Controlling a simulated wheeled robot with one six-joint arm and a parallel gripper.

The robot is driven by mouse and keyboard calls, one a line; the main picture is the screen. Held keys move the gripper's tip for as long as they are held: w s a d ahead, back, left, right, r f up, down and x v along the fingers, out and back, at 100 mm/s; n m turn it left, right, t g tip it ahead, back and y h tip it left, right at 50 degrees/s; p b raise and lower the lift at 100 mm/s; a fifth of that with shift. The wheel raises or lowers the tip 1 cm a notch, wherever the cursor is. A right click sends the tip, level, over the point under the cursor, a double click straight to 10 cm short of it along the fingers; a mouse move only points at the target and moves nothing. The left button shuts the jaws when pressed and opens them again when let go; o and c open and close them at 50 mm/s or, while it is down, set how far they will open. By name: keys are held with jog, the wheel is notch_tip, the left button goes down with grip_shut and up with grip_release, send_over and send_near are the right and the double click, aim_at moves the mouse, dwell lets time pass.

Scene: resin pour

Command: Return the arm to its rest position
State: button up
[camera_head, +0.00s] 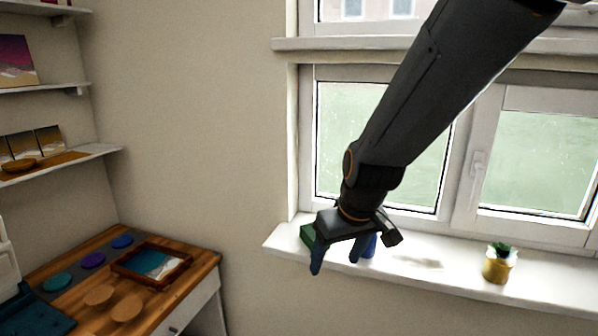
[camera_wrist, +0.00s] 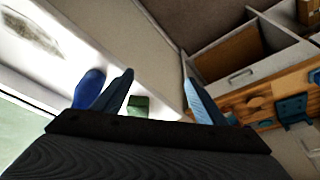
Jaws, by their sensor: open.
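My gripper (camera_head: 337,262) hangs from my dark arm in front of the windowsill (camera_head: 440,268). Its two blue fingers are apart with nothing between them, as the wrist view also shows (camera_wrist: 158,70). A blue object (camera_head: 370,246) stands on the sill just behind the right finger; it also shows in the wrist view (camera_wrist: 88,88). A green object (camera_head: 307,236) is on the sill at the left, partly hidden by my gripper; it shows in the wrist view (camera_wrist: 138,105) beyond the fingers.
A gold pot with a plant (camera_head: 496,265) stands on the sill to the right. A wooden desk (camera_head: 190,275) at lower left bears a framed wave tray (camera_head: 152,264) and several coloured and wooden discs. Wall shelves (camera_head: 70,160) are at the left. An open drawer (camera_wrist: 250,65) shows in the wrist view.

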jog(key=s+d+f+m+g+h+b, duration=0.1)
jog(key=s+d+f+m, duration=0.3)
jog(key=s+d+f, duration=0.4)
jog(key=s+d+g+b, duration=0.1)
jog(key=s+d, duration=0.2)
jog(key=shift+d+f+h, duration=0.15)
jog(key=shift+d+h, duration=0.1)
jog(key=shift+h, duration=0.05)
jog(key=shift+c, duration=0.5)
